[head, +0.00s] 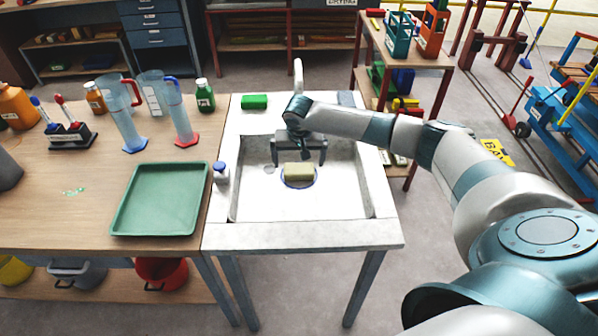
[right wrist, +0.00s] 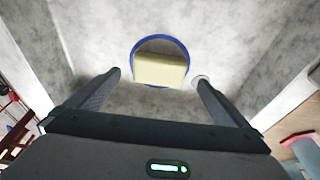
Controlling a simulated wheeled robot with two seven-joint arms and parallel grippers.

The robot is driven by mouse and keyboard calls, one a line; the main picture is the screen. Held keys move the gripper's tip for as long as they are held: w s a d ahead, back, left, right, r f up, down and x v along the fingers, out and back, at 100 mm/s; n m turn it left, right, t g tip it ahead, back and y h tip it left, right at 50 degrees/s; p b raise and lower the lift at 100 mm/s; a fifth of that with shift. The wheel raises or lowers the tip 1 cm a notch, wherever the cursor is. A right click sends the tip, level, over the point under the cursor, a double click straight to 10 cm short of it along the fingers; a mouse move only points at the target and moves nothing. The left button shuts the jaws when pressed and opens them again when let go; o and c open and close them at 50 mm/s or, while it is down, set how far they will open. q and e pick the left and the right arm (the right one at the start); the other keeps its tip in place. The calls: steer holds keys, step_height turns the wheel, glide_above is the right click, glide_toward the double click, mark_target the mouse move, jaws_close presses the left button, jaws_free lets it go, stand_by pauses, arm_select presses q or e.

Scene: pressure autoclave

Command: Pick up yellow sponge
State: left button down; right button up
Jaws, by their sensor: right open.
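The yellow sponge (head: 298,171) lies on the floor of the white sink (head: 345,195), inside a blue ring (head: 299,187). In the right wrist view the sponge (right wrist: 160,69) shows as a pale yellow block within the blue ring (right wrist: 183,46), ahead of my fingers. My right gripper (head: 299,160) is open and empty, its fingers pointing down into the sink just behind the sponge. In the right wrist view the gripper's fingers (right wrist: 159,76) are spread wide, and the sponge is not between them in a grasp. My left gripper is not in view.
A green tray (head: 160,200) and measuring cylinders (head: 183,118) are on the wooden table at left. The sink walls surround the gripper.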

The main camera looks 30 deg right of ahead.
mark_target(299, 169)
steer(key=shift+w+d+f+p, duration=0.15)
steer(key=shift+f+p, duration=0.25)
steer(key=shift+f, duration=0.1)
steer(key=shift+p+x, duration=0.55)
steer(key=shift+x, duration=1.45)
steer(key=c, duration=1.1)
